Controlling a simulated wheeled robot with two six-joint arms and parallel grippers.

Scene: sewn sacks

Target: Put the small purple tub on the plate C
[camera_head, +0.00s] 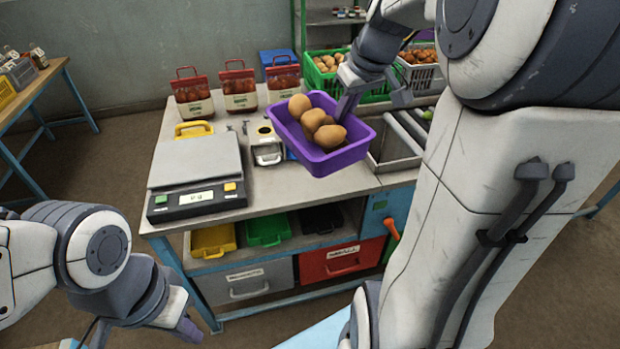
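The small purple tub (335,161) is at the right half of the counter, tilted in the picture, with several potato-like brown items inside. My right gripper (373,100) is at the tub's far right rim. Its fingers look spread, one at or inside the rim and one outside. Whether the tub rests on the counter is unclear. A grey metal plate (195,160) tops the scale at the left of the counter; I see no letter C on it. My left gripper (143,331) hangs low at the lower left, away from the counter, fingers apparently apart and empty.
The scale's display (196,197) faces front. A white device (266,148) stands between scale and tub. Three red-topped bags (238,88) line the back. A roller section (408,128) lies right of the tub, partly hidden by my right arm. Green crates (326,75) stand behind.

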